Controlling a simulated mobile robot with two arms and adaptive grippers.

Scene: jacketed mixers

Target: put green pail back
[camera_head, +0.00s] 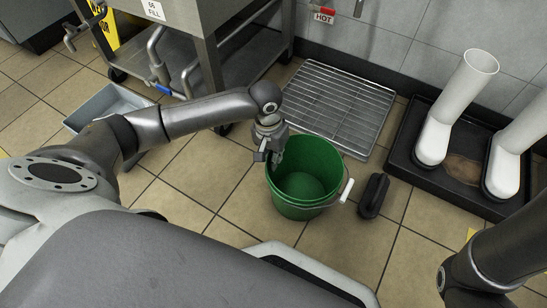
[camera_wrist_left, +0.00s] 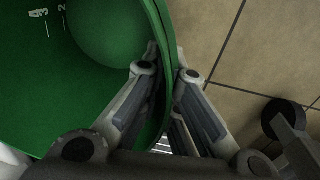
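The green pail (camera_head: 312,207) is upright, open at the top and empty, in the middle of the head view. Its wire handle hangs to the right with a white grip. I cannot tell whether its base touches the tiles. My left gripper (camera_head: 272,158) is at its upper left rim, pointing down. In the left wrist view, the fingers (camera_wrist_left: 168,75) straddle the wall of the green pail (camera_wrist_left: 105,35), one inside and one outside, and look closed on it. My right arm shows at the lower right, but its gripper is out of view.
A wire rack (camera_head: 338,100) lies on the floor behind the pail. A dark brush-like object (camera_head: 373,196) lies right of it. A black tray (camera_head: 399,160) with white boots (camera_head: 455,110) is farther right. A grey bin (camera_head: 95,105) and a steel stand (camera_head: 245,70) are left and behind.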

